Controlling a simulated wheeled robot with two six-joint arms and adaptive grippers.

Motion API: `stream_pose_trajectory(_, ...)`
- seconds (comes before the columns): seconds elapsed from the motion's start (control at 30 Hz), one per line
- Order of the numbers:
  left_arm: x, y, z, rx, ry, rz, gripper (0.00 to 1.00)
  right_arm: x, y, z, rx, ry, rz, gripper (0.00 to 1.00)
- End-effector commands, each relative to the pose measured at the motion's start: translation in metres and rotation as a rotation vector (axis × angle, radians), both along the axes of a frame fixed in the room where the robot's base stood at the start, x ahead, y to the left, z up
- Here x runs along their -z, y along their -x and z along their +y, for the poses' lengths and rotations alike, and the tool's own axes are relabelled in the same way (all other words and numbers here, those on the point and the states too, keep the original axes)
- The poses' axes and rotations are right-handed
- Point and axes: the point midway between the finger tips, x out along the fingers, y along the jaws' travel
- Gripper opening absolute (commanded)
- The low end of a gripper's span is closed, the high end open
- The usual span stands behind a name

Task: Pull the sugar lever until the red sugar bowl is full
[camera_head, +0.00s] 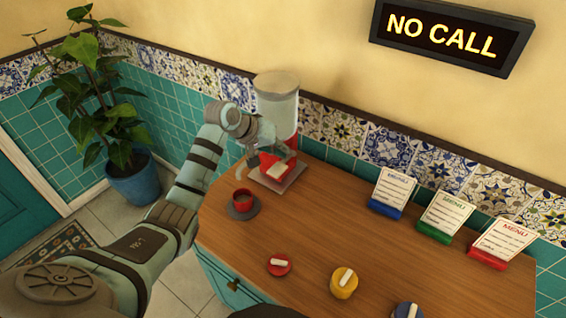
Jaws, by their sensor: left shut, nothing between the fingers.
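The sugar dispenser (278,100) stands at the back left of the counter, with a clear, pale-topped container over a red body. A small pale-topped thing (278,171) sits on the grey tray at its foot; I cannot tell whether this is the red sugar bowl or how full it is. My left gripper (284,154) is shut at the front of the dispenser, just above that thing. The gripper covers the lever area, so I cannot see the lever or whether I touch it. My right gripper is out of view.
Red (279,266), yellow (343,286) and blue (408,312) round pieces are at the front. Three menu cards line the back right. The counter's middle (340,220) is clear.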

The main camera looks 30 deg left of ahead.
Motion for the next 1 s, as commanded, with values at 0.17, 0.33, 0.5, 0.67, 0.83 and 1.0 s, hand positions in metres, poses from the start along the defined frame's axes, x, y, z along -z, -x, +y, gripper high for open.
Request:
stream_pose_trajectory(0.17,0.0000,0.0000,0.0000,0.000,0.000,0.000,0.00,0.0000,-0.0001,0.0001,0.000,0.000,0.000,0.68)
stream_pose_trajectory(0.33,0.0000,0.0000,0.0000,0.000,0.000,0.000,0.00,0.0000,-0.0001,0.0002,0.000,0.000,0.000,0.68)
stream_pose_trajectory(0.5,0.0000,0.0000,0.0000,0.000,0.000,0.000,0.00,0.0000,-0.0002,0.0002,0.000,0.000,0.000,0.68)
stream_pose_trajectory(0.67,0.0009,0.0002,-0.0001,0.000,0.001,0.001,0.00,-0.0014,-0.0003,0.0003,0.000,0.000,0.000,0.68)
stream_pose_trajectory(0.83,0.0062,0.0009,-0.0003,-0.001,0.001,0.001,0.00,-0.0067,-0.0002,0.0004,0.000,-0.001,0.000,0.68)
stream_pose_trajectory(1.0,0.0083,0.0007,-0.0002,0.000,0.000,0.000,0.00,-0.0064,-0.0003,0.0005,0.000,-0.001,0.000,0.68)
